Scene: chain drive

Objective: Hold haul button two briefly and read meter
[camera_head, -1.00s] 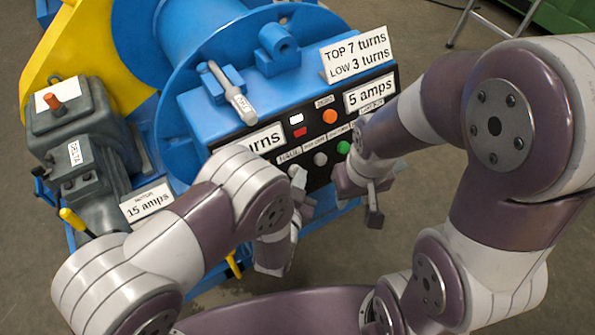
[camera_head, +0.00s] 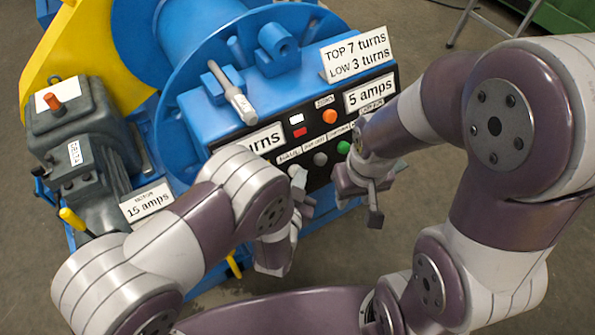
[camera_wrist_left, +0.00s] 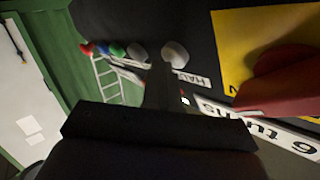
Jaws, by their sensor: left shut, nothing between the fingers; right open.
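The black control panel (camera_head: 318,177) on the blue winch carries a pale round button by the HAUL label (camera_head: 288,157), a grey button (camera_head: 320,158) and a green button (camera_head: 344,147). My left gripper (camera_head: 299,190) is shut and empty, low at the panel front. In the left wrist view its dark finger (camera_wrist_left: 160,75) points at the pale haul button (camera_wrist_left: 175,55); I cannot tell whether they touch. A panel plate reads 5 amps (camera_head: 370,94). The turns plate (camera_head: 262,139) is partly hidden; its digit is upside down in the left wrist view. My right gripper (camera_head: 372,205) is open, right of the panel.
A sign (camera_head: 357,53) reads TOP 7 turns, LOW 3 turns. The motor placard (camera_head: 147,202) reads 15 amps. A grey lever (camera_head: 238,100) stands on the blue housing. An orange button (camera_head: 330,117) and a red one (camera_head: 299,132) sit higher on the panel.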

